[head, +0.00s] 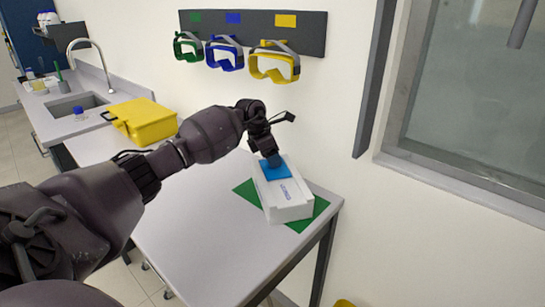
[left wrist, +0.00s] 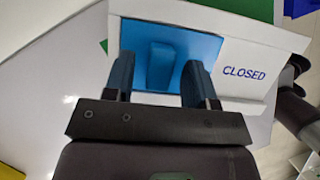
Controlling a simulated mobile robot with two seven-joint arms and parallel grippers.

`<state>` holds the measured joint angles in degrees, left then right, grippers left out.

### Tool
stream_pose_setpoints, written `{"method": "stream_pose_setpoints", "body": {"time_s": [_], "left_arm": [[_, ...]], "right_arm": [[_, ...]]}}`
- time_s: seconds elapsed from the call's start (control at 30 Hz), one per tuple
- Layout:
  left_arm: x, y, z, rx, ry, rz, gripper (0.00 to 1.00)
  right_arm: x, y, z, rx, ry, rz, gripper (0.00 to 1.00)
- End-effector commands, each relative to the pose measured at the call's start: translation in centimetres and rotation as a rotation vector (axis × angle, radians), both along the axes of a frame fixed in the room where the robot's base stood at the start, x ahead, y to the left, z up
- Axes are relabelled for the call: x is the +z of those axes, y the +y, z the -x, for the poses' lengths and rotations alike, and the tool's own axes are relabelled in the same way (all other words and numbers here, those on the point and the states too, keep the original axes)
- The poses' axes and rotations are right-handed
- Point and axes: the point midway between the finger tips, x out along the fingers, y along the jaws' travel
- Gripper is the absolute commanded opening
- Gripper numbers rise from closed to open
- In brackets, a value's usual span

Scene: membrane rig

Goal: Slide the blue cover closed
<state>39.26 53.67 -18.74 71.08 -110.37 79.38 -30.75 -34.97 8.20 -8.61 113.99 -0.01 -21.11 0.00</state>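The blue cover (head: 284,173) lies on top of a white box (head: 287,205), toward its far end in the head view. In the left wrist view the blue cover (left wrist: 203,45) has a raised blue grip (left wrist: 160,67) and sits beside the printed word CLOSED (left wrist: 245,73). My left gripper (head: 271,159) is over the cover. Its fingers (left wrist: 159,80) are apart on either side of the raised grip, with gaps showing on both sides. Whether the fingertips touch the cover is unclear. My right gripper is not in view.
The box stands on a green mat (head: 243,190) near the wall end of a white table (head: 200,235). A yellow case (head: 145,121) is at the back left. Green, blue and yellow goggles hang on a wall rack (head: 310,38). The table's front left is clear.

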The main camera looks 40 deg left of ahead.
Motion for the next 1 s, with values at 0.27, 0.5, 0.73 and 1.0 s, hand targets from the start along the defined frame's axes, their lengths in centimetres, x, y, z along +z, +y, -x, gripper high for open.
{"method": "stream_pose_setpoints", "body": {"time_s": [0.27,0.5,0.73,1.0], "left_arm": [[0.2,0.1,0.1,0.0,-0.001,-0.001,0.51],[2.9,0.8,0.9,0.0,-0.003,-0.004,0.51],[5.8,1.5,1.9,0.0,-0.001,-0.002,0.51],[7.0,1.7,2.3,0.0,0.0,0.0,0.51]], "right_arm": [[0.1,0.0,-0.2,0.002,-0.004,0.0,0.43],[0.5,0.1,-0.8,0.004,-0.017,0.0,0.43],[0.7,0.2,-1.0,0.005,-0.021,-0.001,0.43],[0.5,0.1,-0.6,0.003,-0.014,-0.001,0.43]]}}
